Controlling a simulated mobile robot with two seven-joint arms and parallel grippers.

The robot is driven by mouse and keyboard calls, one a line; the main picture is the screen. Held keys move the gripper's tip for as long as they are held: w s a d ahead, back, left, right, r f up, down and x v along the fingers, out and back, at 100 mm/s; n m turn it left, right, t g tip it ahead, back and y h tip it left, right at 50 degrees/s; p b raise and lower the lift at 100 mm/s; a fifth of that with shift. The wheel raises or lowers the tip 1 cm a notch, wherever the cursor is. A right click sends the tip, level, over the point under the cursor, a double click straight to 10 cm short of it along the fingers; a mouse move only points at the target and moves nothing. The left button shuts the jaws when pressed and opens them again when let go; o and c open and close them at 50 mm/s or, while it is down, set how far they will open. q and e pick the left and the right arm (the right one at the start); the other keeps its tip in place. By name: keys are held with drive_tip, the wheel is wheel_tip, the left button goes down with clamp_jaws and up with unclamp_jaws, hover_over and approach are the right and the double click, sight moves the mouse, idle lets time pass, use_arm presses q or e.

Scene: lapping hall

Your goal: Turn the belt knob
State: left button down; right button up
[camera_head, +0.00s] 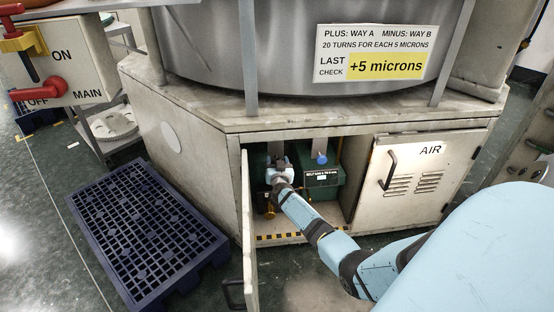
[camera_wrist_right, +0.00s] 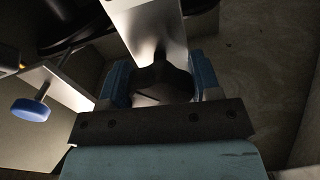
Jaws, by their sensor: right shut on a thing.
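My right gripper (camera_head: 280,172) reaches into the open cabinet under the big round machine. In the right wrist view, its two blue fingers (camera_wrist_right: 161,88) are shut on a dark lobed knob (camera_wrist_right: 160,76) in front of a pale metal bracket (camera_wrist_right: 147,25). In the head view this knob is mostly hidden by the gripper. A second knob, blue (camera_head: 320,158), sits to the right of the gripper and apart from it; it also shows at the left of the wrist view (camera_wrist_right: 31,109). A small label (camera_head: 322,174) is on the green housing (camera_head: 325,188). My left gripper is out of view.
The cabinet's open door (camera_head: 250,240) stands left of my right arm. The closed AIR door (camera_head: 425,180) is to the right. A blue pallet (camera_head: 143,227) lies on the floor at left. A MAIN switch box (camera_head: 65,62) with red handles is at upper left.

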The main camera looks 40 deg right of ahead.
drive_tip(key=shift+r+n+p, duration=0.25)
drive_tip(key=shift+n+p, duration=0.2)
drive_tip(key=shift+n, duration=0.05)
drive_tip(key=shift+n+p, duration=0.4)
drive_tip(key=shift+p, duration=0.1)
drive_tip(key=n+p, duration=0.2)
drive_tip(key=n, duration=0.1)
drive_tip(key=shift+f+n+p, duration=0.1)
drive_tip(key=shift+n+p, duration=0.2)
drive_tip(key=shift+p, duration=0.1)
drive_tip(key=n+p, duration=0.1)
drive_tip(key=n, duration=0.1)
drive_tip(key=shift+f+n, duration=0.1)
drive_tip(key=shift+n, duration=0.3)
drive_tip(key=n+p, duration=0.1)
drive_tip(key=n, duration=0.2)
drive_tip(key=shift+f+n, duration=0.1)
drive_tip(key=shift+n, duration=0.2)
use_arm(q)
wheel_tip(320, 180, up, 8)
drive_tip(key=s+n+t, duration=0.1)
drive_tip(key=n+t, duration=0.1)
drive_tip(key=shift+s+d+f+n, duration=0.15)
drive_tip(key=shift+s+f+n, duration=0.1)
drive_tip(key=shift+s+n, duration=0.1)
use_arm(e)
drive_tip(key=n, duration=0.4)
drive_tip(key=o, duration=0.9)
